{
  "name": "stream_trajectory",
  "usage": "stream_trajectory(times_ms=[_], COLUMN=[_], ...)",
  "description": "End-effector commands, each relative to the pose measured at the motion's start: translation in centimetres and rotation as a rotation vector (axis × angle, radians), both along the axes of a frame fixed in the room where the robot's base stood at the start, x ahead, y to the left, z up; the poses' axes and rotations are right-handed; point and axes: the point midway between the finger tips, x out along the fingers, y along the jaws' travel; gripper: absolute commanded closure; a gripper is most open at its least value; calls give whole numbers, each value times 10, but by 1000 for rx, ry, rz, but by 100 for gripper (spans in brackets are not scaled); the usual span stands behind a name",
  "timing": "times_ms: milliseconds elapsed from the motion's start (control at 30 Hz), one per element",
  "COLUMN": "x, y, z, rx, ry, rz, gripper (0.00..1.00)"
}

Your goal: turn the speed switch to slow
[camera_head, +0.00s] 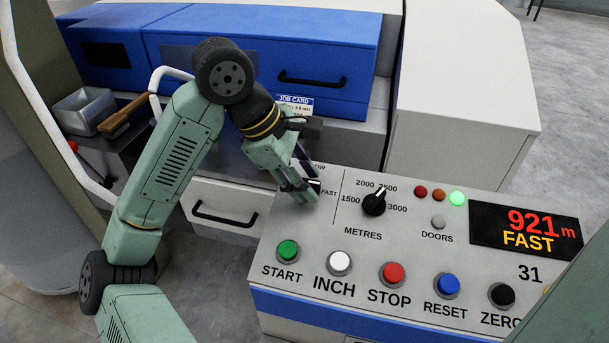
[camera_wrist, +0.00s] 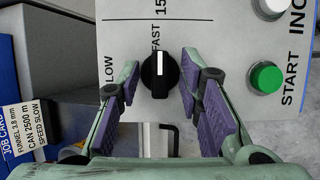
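The speed switch (camera_wrist: 159,75) is a round black knob on the grey control panel. In the wrist view its white pointer line points up, towards the FAST label (camera_wrist: 156,38); the partly hidden SLOW label (camera_wrist: 110,72) is to its left. My gripper (camera_wrist: 159,80) is open, with a purple-padded finger on either side of the knob; I cannot tell whether they touch it. In the head view my gripper (camera_head: 303,190) is over the panel's upper left corner and mostly hides the switch. The display (camera_head: 527,231) reads 921 m and FAST.
The metres knob (camera_head: 374,203) stands close to the right of my gripper. Along the front are the green START (camera_head: 288,251), white INCH (camera_head: 340,263) and red STOP (camera_head: 392,274) buttons. A job card (camera_wrist: 28,127) reads SPEED SLOW. A blue drawer unit (camera_head: 330,45) stands behind.

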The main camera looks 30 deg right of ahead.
Motion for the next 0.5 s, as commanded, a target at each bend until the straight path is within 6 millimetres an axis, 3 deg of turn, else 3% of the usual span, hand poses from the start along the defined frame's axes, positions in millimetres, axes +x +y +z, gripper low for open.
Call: stream_trajectory(times_ms=[100,500], x=[0,0], y=[0,0], z=[0,0], rx=[0,-1], ry=[0,-1], rz=[0,2], gripper=[68,95])
